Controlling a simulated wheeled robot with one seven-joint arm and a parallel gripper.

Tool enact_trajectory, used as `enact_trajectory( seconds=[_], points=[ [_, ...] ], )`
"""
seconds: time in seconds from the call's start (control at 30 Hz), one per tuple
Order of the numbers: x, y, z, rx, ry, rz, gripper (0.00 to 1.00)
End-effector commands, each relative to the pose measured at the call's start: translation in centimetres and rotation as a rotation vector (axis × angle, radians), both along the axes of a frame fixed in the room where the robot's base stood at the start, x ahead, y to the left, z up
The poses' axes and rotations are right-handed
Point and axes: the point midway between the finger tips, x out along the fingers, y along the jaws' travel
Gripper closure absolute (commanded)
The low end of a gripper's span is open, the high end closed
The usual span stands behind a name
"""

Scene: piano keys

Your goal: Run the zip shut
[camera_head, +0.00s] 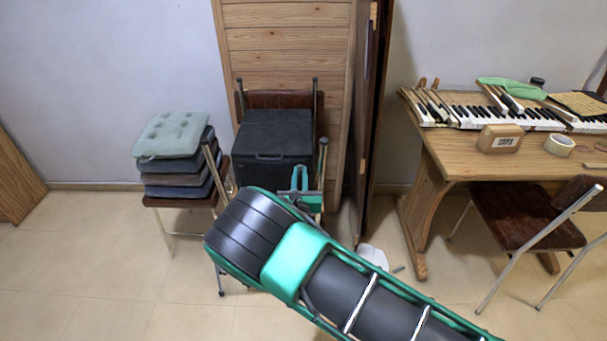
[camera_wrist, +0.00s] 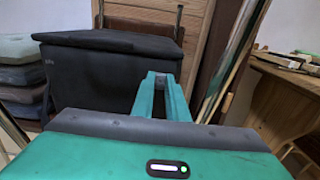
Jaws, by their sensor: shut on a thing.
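A black box-shaped bag (camera_head: 275,135) sits on a folding chair in front of the wooden panelling. It also shows in the wrist view (camera_wrist: 105,70), with its lid edge lying level. My gripper (camera_head: 301,180) is at the lower right front of the bag in the head view. In the wrist view my gripper (camera_wrist: 163,80) reaches forward at the bag's right side, its teal fingers close together and shut on the zip pull. The pull itself is hidden between the fingertips. The zip line is too dark to make out, and my arm covers part of the bag's lower front.
Stacked cushions (camera_head: 172,135) stand on a chair to the left. A dark upright panel (camera_head: 368,120) is close on the right. Farther right are a wooden desk (camera_head: 450,165) with piano keys (camera_head: 500,112) and a brown chair (camera_head: 515,215). Floor at the front left is clear.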

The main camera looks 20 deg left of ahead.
Motion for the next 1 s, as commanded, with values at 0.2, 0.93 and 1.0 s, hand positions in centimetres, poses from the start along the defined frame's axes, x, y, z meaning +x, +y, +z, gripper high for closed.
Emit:
enact_trajectory(
  seconds=[0.2,0.93,1.0],
  points=[
    [-0.1,-0.1,-0.1,-0.003,0.000,0.001,1.00],
    [-1.5,0.0,-0.1,-0.002,0.001,0.005,0.68],
    [-2.5,-0.3,-0.1,-0.004,0.002,0.006,0.68]
  ],
)
